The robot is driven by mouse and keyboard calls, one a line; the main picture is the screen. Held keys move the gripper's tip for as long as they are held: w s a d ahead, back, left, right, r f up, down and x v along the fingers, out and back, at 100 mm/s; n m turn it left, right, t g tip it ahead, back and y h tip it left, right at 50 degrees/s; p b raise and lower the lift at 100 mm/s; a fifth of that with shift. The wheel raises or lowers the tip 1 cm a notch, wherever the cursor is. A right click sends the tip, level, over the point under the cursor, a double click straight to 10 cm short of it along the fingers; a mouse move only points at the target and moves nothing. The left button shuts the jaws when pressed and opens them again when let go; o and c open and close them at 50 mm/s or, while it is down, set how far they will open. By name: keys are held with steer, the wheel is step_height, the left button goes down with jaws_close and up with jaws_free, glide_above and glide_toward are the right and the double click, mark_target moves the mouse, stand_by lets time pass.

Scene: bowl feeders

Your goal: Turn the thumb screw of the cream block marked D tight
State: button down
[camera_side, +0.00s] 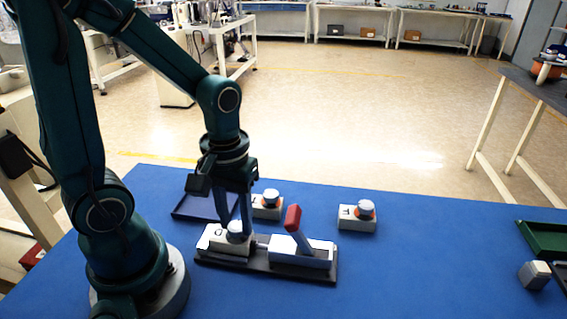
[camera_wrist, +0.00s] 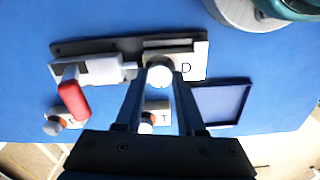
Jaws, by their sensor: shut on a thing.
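The cream block marked D (camera_side: 213,239) lies at the left end of a dark base plate (camera_side: 225,263), beside a pale clamp with a raised red handle (camera_side: 293,218). It also shows in the wrist view (camera_wrist: 200,62). Its round white thumb screw (camera_side: 236,228) is on top of the block, and in the wrist view (camera_wrist: 160,75) it sits between my fingertips. My gripper (camera_side: 234,217) points down from above and is shut on the thumb screw. The fingers hide part of the screw's sides, so how far it is turned cannot be seen.
Two other cream blocks with white knobs and orange rings stand behind, one near my gripper (camera_side: 267,213) and one farther right (camera_side: 350,224). A dark blue tray (camera_wrist: 222,103) lies close beside the plate.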

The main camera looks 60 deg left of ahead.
mark_target(237, 227)
steer(key=c, duration=0.5)
jaws_free()
steer(key=shift+r, duration=2.6)
steer(key=shift+d+r, duration=0.15)
steer(key=shift+r, duration=0.05)
steer(key=shift+s+d+r+m+t, duration=0.25)
steer(key=shift+d+r+m+t, duration=0.25)
steer(key=shift+r+m+t, duration=0.45)
steer(key=shift+s+d+r+m+t, duration=0.2)
steer(key=shift+d+r+m+t, duration=0.55)
steer(key=shift+m, duration=0.7)
steer(key=shift+s+d+r+m+t, duration=0.3)
steer(key=shift+r+m+t, duration=0.3)
steer(key=shift+m+t, duration=0.55)
